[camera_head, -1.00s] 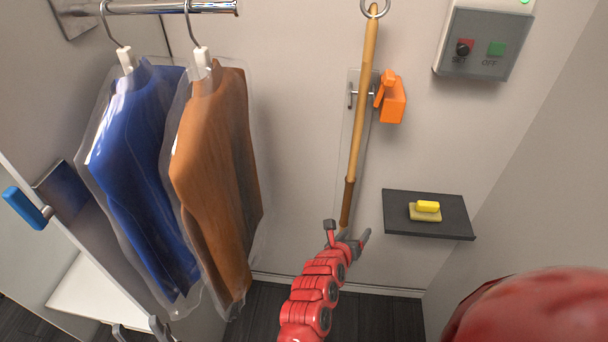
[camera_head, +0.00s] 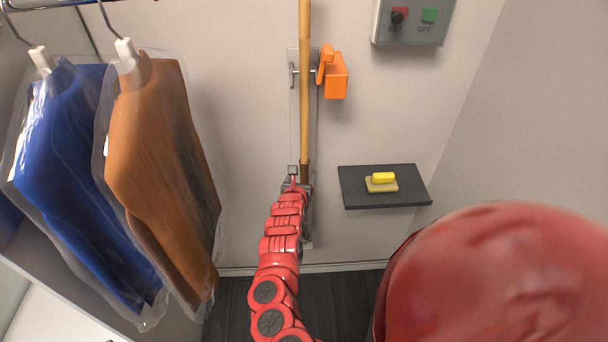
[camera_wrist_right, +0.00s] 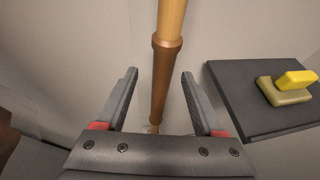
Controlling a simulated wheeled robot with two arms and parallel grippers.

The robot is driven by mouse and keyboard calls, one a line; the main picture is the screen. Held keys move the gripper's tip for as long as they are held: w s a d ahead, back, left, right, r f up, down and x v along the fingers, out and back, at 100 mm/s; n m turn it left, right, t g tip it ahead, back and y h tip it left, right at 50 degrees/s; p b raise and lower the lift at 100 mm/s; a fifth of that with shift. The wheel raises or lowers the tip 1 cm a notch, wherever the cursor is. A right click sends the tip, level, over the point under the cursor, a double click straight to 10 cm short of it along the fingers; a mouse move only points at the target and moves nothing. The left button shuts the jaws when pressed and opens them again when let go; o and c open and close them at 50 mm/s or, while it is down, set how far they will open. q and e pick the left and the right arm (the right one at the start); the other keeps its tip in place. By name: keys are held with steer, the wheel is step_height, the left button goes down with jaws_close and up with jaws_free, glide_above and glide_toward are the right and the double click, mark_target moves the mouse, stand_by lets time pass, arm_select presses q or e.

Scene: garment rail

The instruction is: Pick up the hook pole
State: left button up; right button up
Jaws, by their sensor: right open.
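The hook pole (camera_head: 305,95) hangs upright along the back wall, a light wooden shaft with a darker brown lower grip. Its top is out of the head view. My right gripper (camera_head: 299,183) is at the pole's lower end, which it partly hides. In the right wrist view the pole (camera_wrist_right: 168,60) runs through the gap between the open fingers of my right gripper (camera_wrist_right: 160,76), with space on both sides. I cannot tell how deep it sits between them. My left gripper is not in view.
An orange holder (camera_head: 335,76) is on the wall right of the pole. A dark shelf (camera_head: 350,188) with a yellow block (camera_head: 383,178) is to the right, below a control box (camera_head: 411,32). Blue (camera_head: 75,165) and brown (camera_head: 150,140) bagged garments hang at left.

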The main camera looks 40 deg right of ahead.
mark_target(306, 167)
steer(key=shift+x, duration=0.9)
steer(key=shift+w+d, duration=0.25)
steer(key=shift+d, duration=0.05)
steer(key=shift+b+x, duration=0.3)
steer(key=shift+x, duration=2)
steer(key=shift+s, duration=0.1)
jaws_close()
